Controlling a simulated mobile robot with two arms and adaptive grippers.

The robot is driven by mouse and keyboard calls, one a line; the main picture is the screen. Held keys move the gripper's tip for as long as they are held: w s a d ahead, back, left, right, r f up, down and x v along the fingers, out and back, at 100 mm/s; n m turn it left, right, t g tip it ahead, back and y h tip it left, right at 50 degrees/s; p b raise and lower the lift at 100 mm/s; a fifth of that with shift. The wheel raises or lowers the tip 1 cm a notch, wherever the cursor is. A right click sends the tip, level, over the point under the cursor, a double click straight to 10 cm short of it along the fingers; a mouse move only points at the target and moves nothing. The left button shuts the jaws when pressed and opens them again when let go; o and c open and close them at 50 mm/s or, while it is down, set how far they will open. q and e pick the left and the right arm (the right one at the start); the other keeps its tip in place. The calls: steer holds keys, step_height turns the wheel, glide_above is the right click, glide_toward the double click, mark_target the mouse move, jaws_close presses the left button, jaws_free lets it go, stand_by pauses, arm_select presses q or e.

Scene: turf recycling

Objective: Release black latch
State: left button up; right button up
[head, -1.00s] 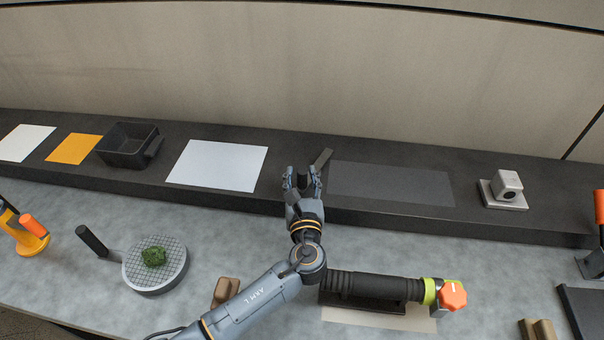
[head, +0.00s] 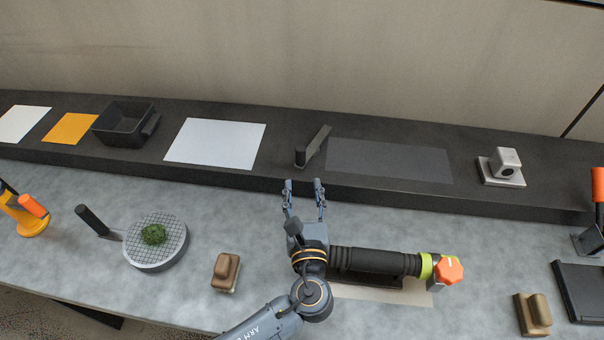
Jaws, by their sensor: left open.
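A small dark piece with a black upright knob and a flat grey arm (head: 316,146), which looks like the black latch, lies on the raised dark shelf left of the dark grey mat. My left gripper (head: 304,186) is open and empty, just in front of the shelf edge. Its fingertips point toward the black knob and are apart from it. The whole piece shows and nothing covers it. My right gripper is not in view.
A black ribbed cylinder (head: 375,261) with a green collar and orange knob lies right of my left wrist. A round mesh dish (head: 172,255) with green turf and a brown block (head: 226,271) stand left. A black bin (head: 124,141) and a dark grey mat (head: 390,160) lie on the shelf.

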arm_select(q)
steer(key=shift+s, duration=0.35)
